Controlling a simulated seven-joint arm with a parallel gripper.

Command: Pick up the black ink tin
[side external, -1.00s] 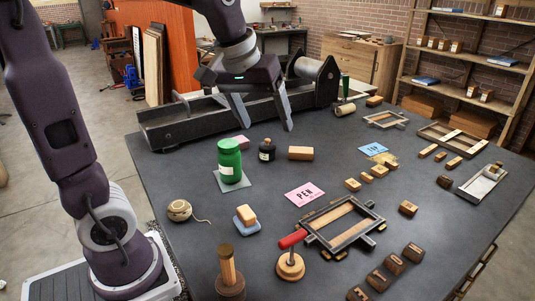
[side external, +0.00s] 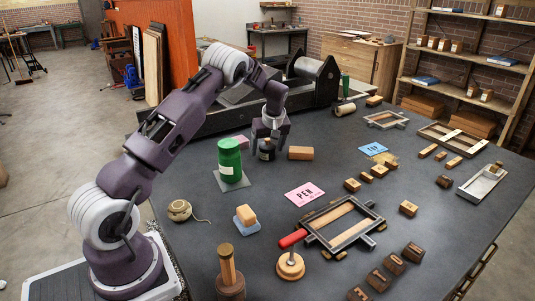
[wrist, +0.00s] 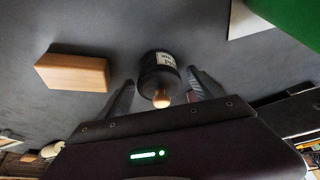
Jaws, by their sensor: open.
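The black ink tin (side external: 267,152) stands upright on the dark table, a small dark container with a white label. In the wrist view the tin (wrist: 157,72) shows its label and a pale wooden stopper towards me. My gripper (side external: 267,141) is low over it, pointing down, and partly covers its top. In the wrist view my gripper (wrist: 160,85) is open, with one finger on each side of the tin. I see small gaps there; contact is not visible.
A green jar (side external: 229,165) stands close at left on a grey sheet. A wooden block (side external: 300,153) lies just right of the tin, and a pink block (side external: 241,142) lies behind the jar. A long dark press bed (side external: 215,118) runs behind. A pink card (side external: 304,194) lies in front.

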